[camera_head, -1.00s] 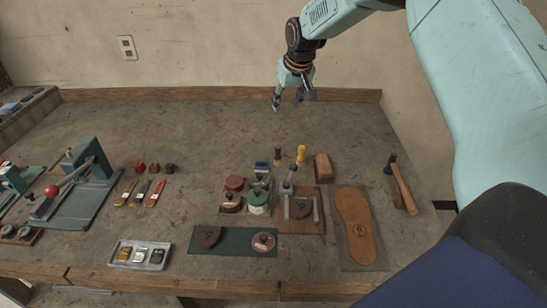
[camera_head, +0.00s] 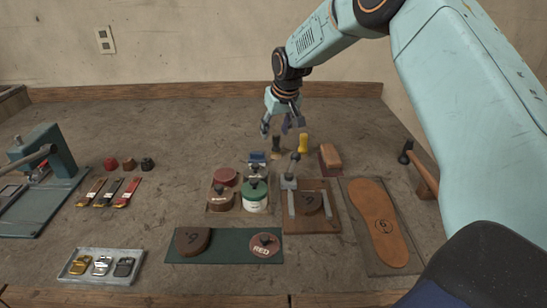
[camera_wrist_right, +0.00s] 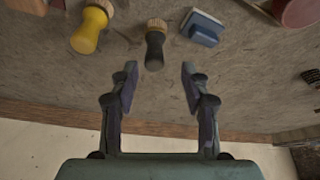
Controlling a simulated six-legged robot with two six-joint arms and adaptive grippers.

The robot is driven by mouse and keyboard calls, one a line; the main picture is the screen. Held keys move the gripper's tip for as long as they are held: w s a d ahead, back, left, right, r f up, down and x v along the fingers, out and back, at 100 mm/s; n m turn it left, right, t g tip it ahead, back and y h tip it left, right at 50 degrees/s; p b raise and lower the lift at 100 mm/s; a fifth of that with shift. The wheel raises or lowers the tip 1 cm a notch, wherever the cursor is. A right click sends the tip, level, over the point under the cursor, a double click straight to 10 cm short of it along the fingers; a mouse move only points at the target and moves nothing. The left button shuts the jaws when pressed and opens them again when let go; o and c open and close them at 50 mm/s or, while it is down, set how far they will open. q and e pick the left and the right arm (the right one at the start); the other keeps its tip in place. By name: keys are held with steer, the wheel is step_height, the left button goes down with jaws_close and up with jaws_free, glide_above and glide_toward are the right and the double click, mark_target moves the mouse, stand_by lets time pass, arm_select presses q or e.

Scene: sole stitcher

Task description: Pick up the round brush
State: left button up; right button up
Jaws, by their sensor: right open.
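Two small brushes stand near the back of the bench. One has a black handle (camera_head: 277,146) and the other a yellow handle (camera_head: 304,143); I cannot tell which is meant by the round brush. In the right wrist view the black-handled brush (camera_wrist_right: 154,50) shows a tan end and lies just beyond my fingertips, centred between them. The yellow-handled brush (camera_wrist_right: 86,32) is left of it there. My right gripper (camera_head: 284,128) is open and empty, above and behind the brushes; its fingertips also show in the wrist view (camera_wrist_right: 160,72). My left gripper is out of view.
A blue block (camera_wrist_right: 202,28) sits close to the right of the black-handled brush. A brown block (camera_head: 331,158), a metal clamp fixture (camera_head: 290,184) and round tins (camera_head: 255,196) stand nearby. The bench behind is clear up to the wooden back edge (camera_head: 180,92).

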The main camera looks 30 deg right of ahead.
mark_target(274, 144)
steer(key=shift+s+d+f, duration=0.15)
steer(key=shift+s+f, duration=0.05)
steer(key=shift+f, duration=0.15)
steer(key=b+x, duration=0.1)
steer(key=x, duration=0.5)
steer(key=shift+w+d, duration=0.1)
steer(key=shift+w, duration=0.1)
steer(key=shift+d+f, duration=0.2)
steer(key=shift+f, duration=0.2)
steer(key=shift+w, duration=0.15)
steer(key=shift+a+f, duration=0.1)
steer(key=c, duration=0.6)
jaws_close()
